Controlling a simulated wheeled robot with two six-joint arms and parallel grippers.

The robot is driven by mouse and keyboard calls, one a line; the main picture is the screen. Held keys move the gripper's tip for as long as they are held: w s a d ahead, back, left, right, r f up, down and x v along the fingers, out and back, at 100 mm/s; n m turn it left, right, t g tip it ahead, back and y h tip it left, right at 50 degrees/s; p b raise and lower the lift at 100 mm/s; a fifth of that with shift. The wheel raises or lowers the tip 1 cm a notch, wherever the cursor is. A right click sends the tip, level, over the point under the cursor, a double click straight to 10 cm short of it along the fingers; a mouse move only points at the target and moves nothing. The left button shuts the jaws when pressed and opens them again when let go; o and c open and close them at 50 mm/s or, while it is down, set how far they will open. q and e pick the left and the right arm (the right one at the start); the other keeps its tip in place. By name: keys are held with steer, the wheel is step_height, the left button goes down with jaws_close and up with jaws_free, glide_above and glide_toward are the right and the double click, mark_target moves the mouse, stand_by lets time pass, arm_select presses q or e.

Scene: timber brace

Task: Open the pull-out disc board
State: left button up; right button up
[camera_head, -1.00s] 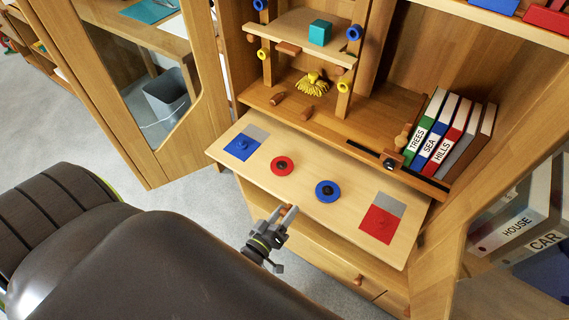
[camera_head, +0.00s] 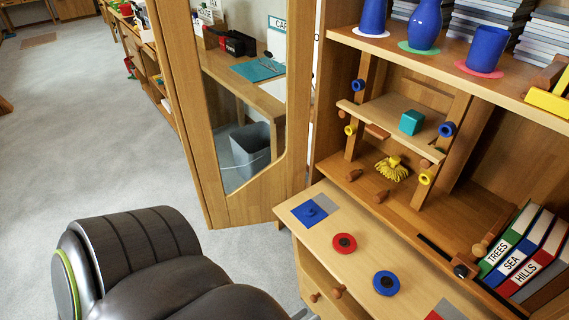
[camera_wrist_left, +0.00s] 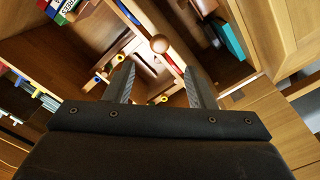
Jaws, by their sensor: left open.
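The pale wooden disc board (camera_head: 362,262) sticks out from the cabinet, above the drawers, in the head view. On it are a blue square (camera_head: 309,212), a red disc (camera_head: 344,243), a blue disc (camera_head: 386,283) and part of a red square (camera_head: 446,311). The board's right end is cut off by the frame. Only a sliver of my left gripper shows at the bottom edge of the head view, apart from the board. In the left wrist view my left gripper (camera_wrist_left: 158,66) is open, with nothing between its fingers. A round wooden knob (camera_wrist_left: 160,44) shows beyond them. My right gripper is not in view.
Drawers with wooden knobs (camera_head: 338,292) are below the board. An open glazed door (camera_head: 222,140) stands to the left, with a grey bin (camera_head: 250,150) behind it. Books (camera_head: 524,250) stand at the right. The carpet (camera_head: 90,130) at left is clear.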

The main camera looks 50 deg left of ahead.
arm_select(q)
steer(key=s, duration=0.6)
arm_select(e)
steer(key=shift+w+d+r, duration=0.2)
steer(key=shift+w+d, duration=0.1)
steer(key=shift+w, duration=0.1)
arm_select(q)
steer(key=shift+s+a, duration=0.1)
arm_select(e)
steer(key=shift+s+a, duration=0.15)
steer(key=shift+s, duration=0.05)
